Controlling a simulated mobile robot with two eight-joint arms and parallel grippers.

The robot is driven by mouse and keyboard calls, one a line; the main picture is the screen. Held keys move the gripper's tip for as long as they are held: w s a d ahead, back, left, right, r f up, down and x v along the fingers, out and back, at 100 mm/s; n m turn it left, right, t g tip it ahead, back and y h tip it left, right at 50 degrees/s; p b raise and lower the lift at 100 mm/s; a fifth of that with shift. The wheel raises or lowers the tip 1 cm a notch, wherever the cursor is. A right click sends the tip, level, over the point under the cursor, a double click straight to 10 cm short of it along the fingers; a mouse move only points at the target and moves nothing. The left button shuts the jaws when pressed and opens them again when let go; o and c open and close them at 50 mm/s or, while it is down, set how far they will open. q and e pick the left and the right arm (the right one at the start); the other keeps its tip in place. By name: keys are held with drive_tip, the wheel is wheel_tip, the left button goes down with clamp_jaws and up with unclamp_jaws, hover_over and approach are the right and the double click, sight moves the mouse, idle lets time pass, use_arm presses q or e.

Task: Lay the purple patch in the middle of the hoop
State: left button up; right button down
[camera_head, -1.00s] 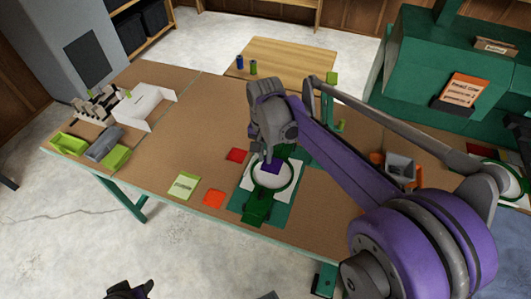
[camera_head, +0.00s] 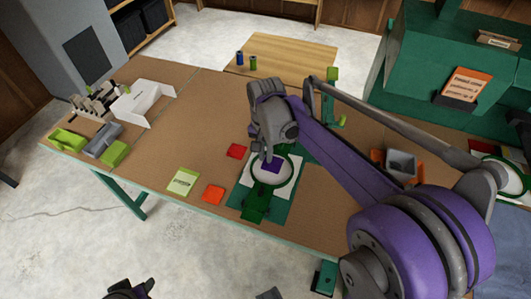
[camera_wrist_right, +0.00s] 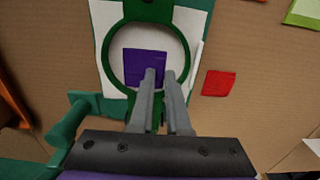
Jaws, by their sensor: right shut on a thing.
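The purple patch (camera_head: 272,167) is within the green hoop (camera_head: 293,174), over its white fabric. In the right wrist view the patch (camera_wrist_right: 139,65) sits inside the ring (camera_wrist_right: 109,58), slightly toward the gripper side and left of the middle. My right gripper (camera_head: 269,157) reaches down over the hoop. In the wrist view its fingers (camera_wrist_right: 161,76) are close together on the patch's near right corner. I cannot tell whether the patch lies flat on the fabric or hangs just above it. A dark part at the bottom left edge looks like my left gripper (camera_head: 130,291); its fingers are unclear.
A red patch (camera_head: 236,151), an orange patch (camera_head: 213,194) and a lime card (camera_head: 183,181) lie left of the hoop on the brown table (camera_head: 180,130). A grey box (camera_head: 402,164) is right.

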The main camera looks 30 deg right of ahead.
drive_tip(key=shift+f+b, duration=0.9)
drive_tip(key=shift+f, duration=0.6)
drive_tip(key=c, duration=0.8)
unclamp_jaws()
drive_tip(key=shift+r, duration=0.1)
wheel_tip(320, 180, up, 7)
drive_tip(key=p, duration=0.5)
